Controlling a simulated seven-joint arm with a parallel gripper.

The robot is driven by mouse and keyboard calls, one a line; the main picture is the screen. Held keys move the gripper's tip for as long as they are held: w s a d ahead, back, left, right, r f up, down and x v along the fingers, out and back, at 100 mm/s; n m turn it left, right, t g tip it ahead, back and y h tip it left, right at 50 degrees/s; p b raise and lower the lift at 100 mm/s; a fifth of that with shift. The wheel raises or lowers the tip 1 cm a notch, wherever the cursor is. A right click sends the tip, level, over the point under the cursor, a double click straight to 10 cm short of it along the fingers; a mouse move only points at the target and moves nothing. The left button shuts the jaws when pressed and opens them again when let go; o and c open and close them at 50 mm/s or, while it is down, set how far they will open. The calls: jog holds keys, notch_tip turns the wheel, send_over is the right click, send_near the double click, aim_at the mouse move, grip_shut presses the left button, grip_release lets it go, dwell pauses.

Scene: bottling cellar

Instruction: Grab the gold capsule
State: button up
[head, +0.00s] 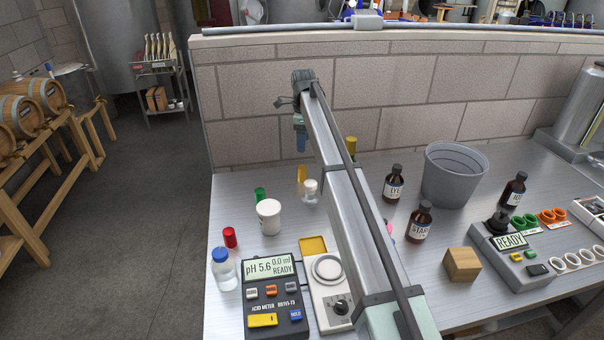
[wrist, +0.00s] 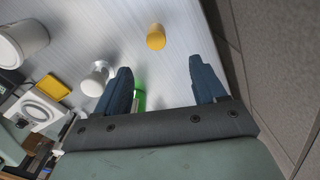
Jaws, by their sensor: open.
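The gold capsule (head: 301,175) stands on the metal bench toward the wall in the head view, its lower part close behind a white knobbed piece (head: 310,190). In the wrist view the gold capsule (wrist: 156,37) shows beyond the fingertips, between their lines and nearer the left one. My gripper (head: 302,148) points down above the bench, apart from the capsule. In the wrist view my gripper (wrist: 165,80) has its blue fingers spread, with nothing held between them.
A green object (wrist: 139,99) is partly hidden by the left finger. A white cup (head: 268,217), green capsule (head: 260,194) and red capsule (head: 230,237) stand left. A mustard cylinder (head: 351,147) stands partly behind my arm. The block wall (head: 420,100) rises behind the bench.

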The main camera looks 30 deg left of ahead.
aim_at(300, 167)
jog(key=f, duration=0.8)
jog(key=shift+s+a+f, duration=0.15)
jog(key=shift+s+f, duration=0.05)
jog(key=shift+f, duration=0.15)
jog(key=shift+s+a+f, duration=0.1)
jog(key=shift+f, duration=1.2)
jog(key=shift+s+a+f, duration=0.1)
jog(key=shift+f, duration=1.2)
jog(key=shift+c, duration=0.3)
jog(key=c, duration=0.6)
